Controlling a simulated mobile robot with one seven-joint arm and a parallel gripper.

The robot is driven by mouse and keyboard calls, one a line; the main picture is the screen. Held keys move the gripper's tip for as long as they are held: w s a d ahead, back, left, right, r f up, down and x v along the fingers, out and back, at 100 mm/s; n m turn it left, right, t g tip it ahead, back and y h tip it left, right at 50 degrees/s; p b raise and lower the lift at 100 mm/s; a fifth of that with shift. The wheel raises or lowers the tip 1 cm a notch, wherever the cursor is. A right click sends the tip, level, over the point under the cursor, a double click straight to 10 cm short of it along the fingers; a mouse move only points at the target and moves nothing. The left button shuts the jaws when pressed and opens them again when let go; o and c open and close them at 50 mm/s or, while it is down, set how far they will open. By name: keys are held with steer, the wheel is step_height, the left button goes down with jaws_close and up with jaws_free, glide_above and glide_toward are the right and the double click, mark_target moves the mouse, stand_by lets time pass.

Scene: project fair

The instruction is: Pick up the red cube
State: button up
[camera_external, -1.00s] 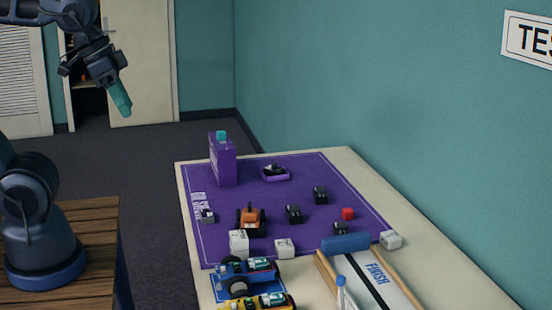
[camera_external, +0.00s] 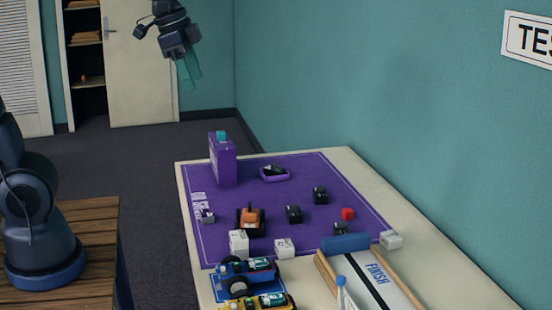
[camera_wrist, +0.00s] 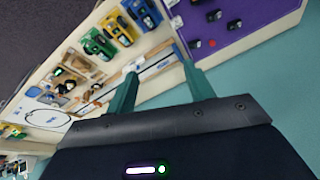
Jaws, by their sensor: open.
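In the wrist view the red cube (camera_wrist: 212,43) is a small red spot on the mat near the top right. My gripper (camera_external: 190,82) hangs in the air beyond the far left of the table, well above and apart from the cube. In the wrist view its two teal fingers (camera_wrist: 158,86) are spread with nothing between them.
Black blocks (camera_external: 320,195) stand close to the cube. A purple box (camera_external: 222,160) stands upright at the mat's far left. An orange toy vehicle (camera_external: 250,220), white blocks (camera_external: 285,248) and a ramp (camera_external: 375,275) are nearer. A teal wall (camera_external: 400,100) runs along the right.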

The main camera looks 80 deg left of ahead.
steer(key=w+a+f+m+g, duration=0.1)
steer(key=w+a+m, duration=0.1)
steer(key=w, duration=0.5)
steer(key=w+a+f+m, duration=0.1)
steer(key=w+a, duration=0.1)
steer(key=w, duration=0.6)
steer(key=m+g+h, duration=0.2)
steer(key=m, duration=0.8)
glide_above(348, 210)
steer(key=a, duration=0.2)
step_height(348, 210, down, 36)
steer(key=f, duration=0.3)
steer(key=d+f, duration=0.1)
steer(key=f, duration=0.6)
steer(key=shift+d+f, duration=0.2)
steer(key=shift+d, duration=0.2)
steer(key=c, duration=1)
steer(key=shift+c, duration=0.2)
steer(key=shift+r, duration=0.15)
